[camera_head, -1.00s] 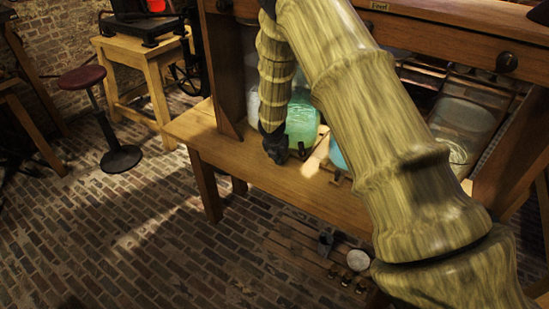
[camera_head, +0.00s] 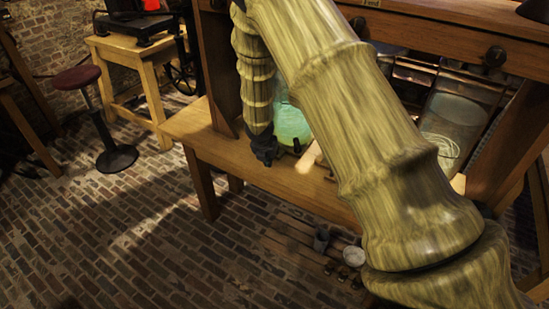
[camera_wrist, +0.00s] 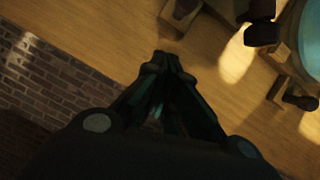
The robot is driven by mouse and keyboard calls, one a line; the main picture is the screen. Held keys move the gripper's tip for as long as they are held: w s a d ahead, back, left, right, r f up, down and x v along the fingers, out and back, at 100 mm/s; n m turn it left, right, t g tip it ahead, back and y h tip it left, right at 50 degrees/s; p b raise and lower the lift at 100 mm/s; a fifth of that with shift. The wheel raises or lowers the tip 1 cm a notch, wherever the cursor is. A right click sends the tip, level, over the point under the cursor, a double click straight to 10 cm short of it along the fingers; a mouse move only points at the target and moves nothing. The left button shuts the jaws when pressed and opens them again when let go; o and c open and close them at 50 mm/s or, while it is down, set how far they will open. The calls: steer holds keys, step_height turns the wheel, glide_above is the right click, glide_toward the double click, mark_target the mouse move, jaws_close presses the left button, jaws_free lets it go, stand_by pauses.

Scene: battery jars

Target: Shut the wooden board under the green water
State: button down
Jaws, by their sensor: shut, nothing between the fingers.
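A jar of green water (camera_head: 292,124) stands on the wooden bench (camera_head: 190,124) and is partly hidden behind my arm. My gripper (camera_head: 266,160) points down near the bench's front edge, just left of and in front of the jar. In the wrist view my gripper (camera_wrist: 167,62) has its fingertips together with nothing between them, over bare wood. A small wooden piece (camera_wrist: 180,14) lies beyond the fingertips, apart from them; I cannot tell whether it is the board. No board directly under the green water can be made out.
In the wrist view a dark knob-like part (camera_wrist: 262,32) and a rounded pale blue-green vessel (camera_wrist: 311,38) are at the right. A clear jar (camera_head: 455,125) stands right of my arm. A stool (camera_head: 78,78) is at the left; the brick floor (camera_head: 120,240) is open.

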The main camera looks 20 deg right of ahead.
steer(key=d+v, duration=0.1)
steer(key=v, duration=0.7)
steer(key=s+a+f+m+g+y, duration=0.25)
steer(key=s+f+m, duration=0.55)
steer(key=s+f, duration=0.4)
steer(key=s+a+f+m+g+y, duration=0.1)
steer(key=s+a+f+m+y, duration=0.15)
steer(key=s+f+m, duration=0.7)
steer(key=s+d+f+m+h, duration=0.1)
steer(key=s+m, duration=0.5)
steer(key=s, duration=0.7)
steer(key=s+d+f+m+h, duration=0.1)
steer(key=s+f+m, duration=0.3)
steer(key=s, duration=0.9)
steer(key=shift+s+m, duration=0.25)
steer(key=shift+m, duration=0.7)
